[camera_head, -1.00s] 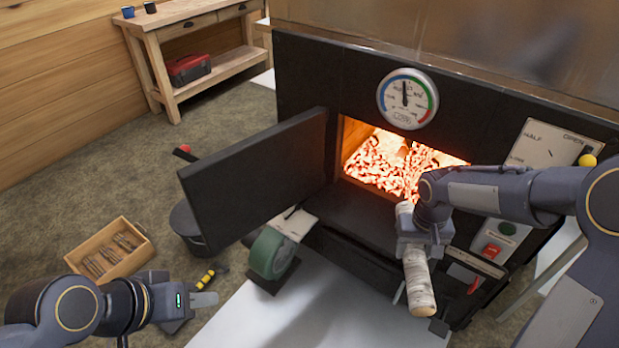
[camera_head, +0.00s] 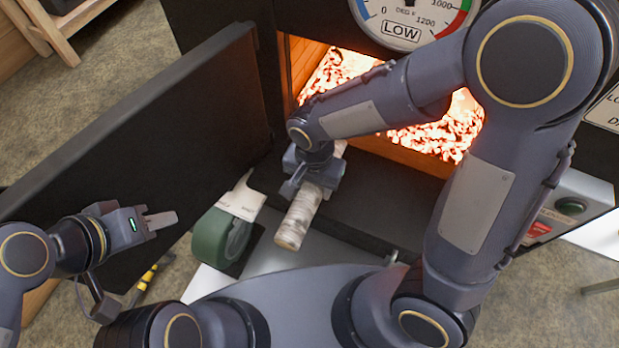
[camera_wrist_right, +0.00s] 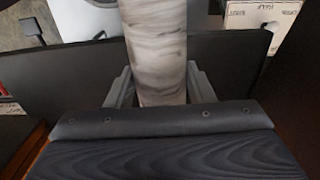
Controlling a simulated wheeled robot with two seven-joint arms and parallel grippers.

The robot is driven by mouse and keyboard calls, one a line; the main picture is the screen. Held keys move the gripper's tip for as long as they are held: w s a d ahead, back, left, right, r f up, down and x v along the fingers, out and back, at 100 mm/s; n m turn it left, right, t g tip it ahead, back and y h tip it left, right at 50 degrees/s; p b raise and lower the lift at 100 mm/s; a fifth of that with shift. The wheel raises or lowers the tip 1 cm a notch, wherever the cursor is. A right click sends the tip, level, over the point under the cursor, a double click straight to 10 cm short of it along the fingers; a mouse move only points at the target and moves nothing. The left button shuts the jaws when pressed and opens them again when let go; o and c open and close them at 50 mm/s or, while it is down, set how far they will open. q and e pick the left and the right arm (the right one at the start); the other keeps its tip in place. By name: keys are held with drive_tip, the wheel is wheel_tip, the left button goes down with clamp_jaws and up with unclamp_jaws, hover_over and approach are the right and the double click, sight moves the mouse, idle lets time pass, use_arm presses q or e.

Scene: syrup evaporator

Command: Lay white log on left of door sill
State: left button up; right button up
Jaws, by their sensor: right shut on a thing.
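The white log (camera_head: 300,216) has pale, streaked bark and is held in my right gripper (camera_head: 314,170). In the right wrist view the log (camera_wrist_right: 155,50) passes between the two fingers (camera_wrist_right: 157,88). The log is over the left part of the black door sill (camera_head: 375,205), below the glowing firebox opening. Its near end sticks out past the sill's front edge, and its far end is partly hidden by my gripper and arm. I cannot tell whether it touches the sill. My left gripper (camera_head: 160,220) is empty at the left, in front of the door; its finger gap does not show.
The black firebox door (camera_head: 150,125) stands open at the left. Glowing embers (camera_head: 430,135) fill the opening behind my right arm. A yellow-black tool (camera_head: 146,280) lies on the floor.

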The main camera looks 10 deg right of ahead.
drive_tip(key=shift+w+f, duration=0.1)
drive_tip(key=shift+f, duration=0.15)
drive_tip(key=shift+w+d+f+b, duration=0.55)
drive_tip(key=shift+w+d+f, duration=0.4)
drive_tip(key=shift+w, duration=0.35)
drive_tip(key=shift+w+d+f+b, duration=0.55)
drive_tip(key=shift+w+d+f, duration=0.3)
drive_tip(key=shift+w, duration=0.5)
drive_tip(key=shift+w+d+f+b, duration=0.55)
drive_tip(key=shift+w+d+f, duration=0.4)
drive_tip(key=shift+w, duration=0.35)
drive_tip(key=shift+r, duration=0.1)
drive_tip(key=o, duration=1.3)
drive_tip(key=shift+r, duration=0.1)
wheel_tip(320, 180, up, 8)
drive_tip(key=shift+f+p, duration=0.1)
drive_tip(key=shift+p, duration=1.1)
